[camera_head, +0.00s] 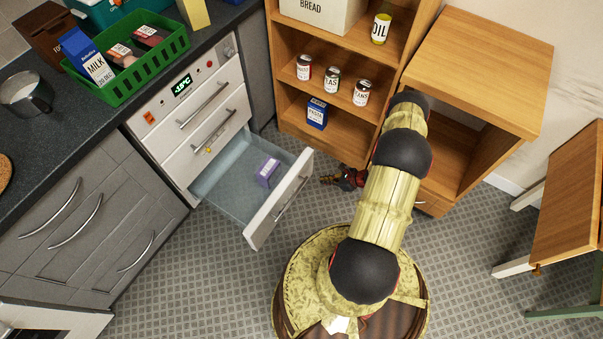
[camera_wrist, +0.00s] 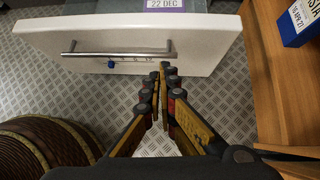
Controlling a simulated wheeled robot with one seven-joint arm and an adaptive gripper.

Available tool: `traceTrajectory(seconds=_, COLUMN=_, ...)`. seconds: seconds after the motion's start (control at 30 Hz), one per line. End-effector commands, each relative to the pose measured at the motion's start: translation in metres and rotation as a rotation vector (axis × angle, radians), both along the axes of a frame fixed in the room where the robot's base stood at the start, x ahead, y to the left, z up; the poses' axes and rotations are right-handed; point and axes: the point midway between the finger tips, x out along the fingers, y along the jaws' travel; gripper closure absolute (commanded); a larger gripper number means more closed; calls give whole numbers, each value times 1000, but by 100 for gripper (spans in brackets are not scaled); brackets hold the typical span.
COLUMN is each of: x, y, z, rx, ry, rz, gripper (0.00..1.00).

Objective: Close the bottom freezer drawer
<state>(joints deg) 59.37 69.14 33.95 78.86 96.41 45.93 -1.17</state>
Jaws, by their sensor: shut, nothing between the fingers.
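The bottom freezer drawer (camera_head: 221,203) is pulled open, with its white front panel (camera_head: 277,203) standing well out from the freezer. A purple box (camera_head: 268,172) sits inside the drawer. In the wrist view the white drawer front (camera_wrist: 205,44) with its metal bar handle (camera_wrist: 118,54) spans the top; the label of the purple box (camera_wrist: 165,4) shows behind it. My gripper (camera_head: 326,179) is just to the right of the drawer front. In the wrist view my gripper (camera_wrist: 163,66) is shut and empty, its fingertips near the handle's right end. I cannot tell whether it touches the front.
A wooden shelf with cans (camera_head: 332,79) and a blue pasta box (camera_head: 317,113) stands behind, right of the freezer. A wooden cabinet (camera_head: 480,62) is at right. A green basket (camera_head: 127,55) is on the counter (camera_head: 32,137). Tiled floor (camera_head: 190,280) is clear in front.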

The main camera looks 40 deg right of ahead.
Motion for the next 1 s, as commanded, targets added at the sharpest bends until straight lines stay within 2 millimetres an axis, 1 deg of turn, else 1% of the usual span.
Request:
traceTrajectory(seconds=0.03, x=5, y=-11, z=0, rx=-10, ry=-2, rz=-32, gripper=100)
traceTrajectory(seconds=0.1, x=9, y=-21, z=-1, rx=-19, ry=-1, rz=-68, gripper=100)
traceTrajectory(seconds=0.23, x=13, y=-25, z=-6, rx=-21, ry=4, rz=-93, gripper=100)
traceTrajectory(seconds=0.37, x=22, y=-20, z=-18, rx=-23, ry=6, rz=-88, gripper=100)
traceTrajectory(seconds=0.8, x=77, y=1, z=-78, rx=-23, ry=4, rz=-86, gripper=100)
traceTrajectory(seconds=0.9, x=93, y=5, z=-75, rx=-25, ry=4, rz=-86, gripper=100)
traceTrajectory(seconds=1.0, x=103, y=9, z=-74, rx=-23, ry=4, rz=-87, gripper=100)
